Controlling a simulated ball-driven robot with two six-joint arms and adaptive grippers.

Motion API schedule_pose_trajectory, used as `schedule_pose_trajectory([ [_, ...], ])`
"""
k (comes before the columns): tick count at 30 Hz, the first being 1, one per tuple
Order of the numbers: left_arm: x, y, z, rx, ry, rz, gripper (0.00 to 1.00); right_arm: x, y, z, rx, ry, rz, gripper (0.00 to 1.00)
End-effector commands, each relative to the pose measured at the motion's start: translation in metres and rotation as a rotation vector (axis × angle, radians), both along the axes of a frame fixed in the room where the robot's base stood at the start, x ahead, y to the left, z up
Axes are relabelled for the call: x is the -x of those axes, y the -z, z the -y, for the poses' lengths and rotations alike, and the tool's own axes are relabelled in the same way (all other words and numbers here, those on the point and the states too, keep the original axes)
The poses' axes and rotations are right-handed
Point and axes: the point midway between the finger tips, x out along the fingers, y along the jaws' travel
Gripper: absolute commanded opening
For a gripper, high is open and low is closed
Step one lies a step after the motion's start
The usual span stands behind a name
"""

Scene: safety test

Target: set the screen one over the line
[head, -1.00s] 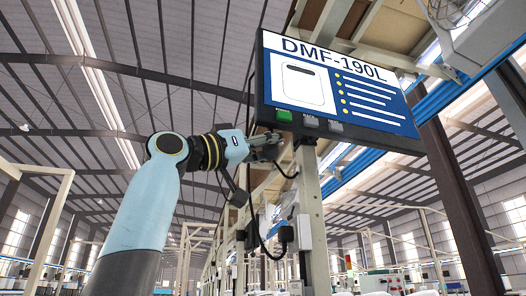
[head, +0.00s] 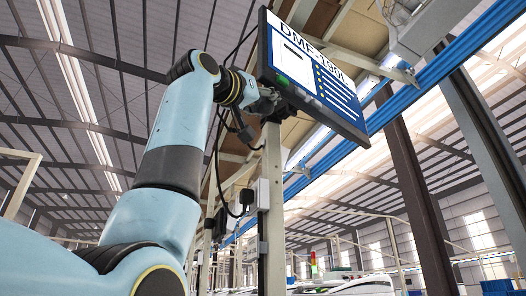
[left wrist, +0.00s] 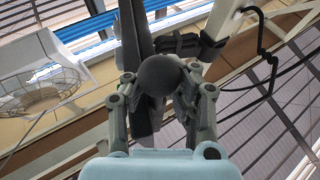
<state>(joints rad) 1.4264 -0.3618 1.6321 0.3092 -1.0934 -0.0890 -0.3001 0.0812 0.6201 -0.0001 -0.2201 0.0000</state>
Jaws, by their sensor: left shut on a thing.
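The screen (head: 312,78) is a dark-framed panel with a blue and white face reading DMF-1?0L. It hangs high beside a pale post (head: 273,200), its face turned obliquely and tilted in the head view. My left gripper (head: 266,103) is at the lower left edge of the screen, partly in shadow. In the left wrist view the fingers (left wrist: 160,100) are shut around a dark round knob (left wrist: 160,74). Next to it stands the screen's dark panel (left wrist: 132,55), seen edge-on. My right gripper is in no view.
Black cables and a white box (head: 262,194) are on the post just below the gripper. A blue rail (head: 430,85) and beams run overhead at the right. A brown column (head: 415,190) stands right of the screen. Machines (head: 350,284) stand low in the background.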

Motion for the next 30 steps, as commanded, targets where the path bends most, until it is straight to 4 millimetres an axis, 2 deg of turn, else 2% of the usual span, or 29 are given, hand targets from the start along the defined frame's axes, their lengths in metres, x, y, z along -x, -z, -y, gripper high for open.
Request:
schedule_pose_trajectory([
  [1,-0.0038,0.0117,0.0049,-0.010,0.014,-0.030,0.00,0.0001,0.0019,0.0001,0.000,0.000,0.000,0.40],
  [9,-0.0035,0.0109,0.0050,-0.010,0.015,-0.029,0.00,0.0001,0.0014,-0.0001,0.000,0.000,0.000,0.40],
  [10,-0.0035,0.0109,0.0050,-0.011,0.015,-0.029,0.17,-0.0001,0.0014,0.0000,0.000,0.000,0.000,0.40],
  [19,-0.0023,0.0068,0.0029,-0.010,0.008,-0.020,0.56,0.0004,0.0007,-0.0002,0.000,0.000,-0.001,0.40],
  [30,0.0026,0.0077,-0.0019,-0.008,0.005,-0.017,0.57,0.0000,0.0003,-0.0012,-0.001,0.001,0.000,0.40],
])
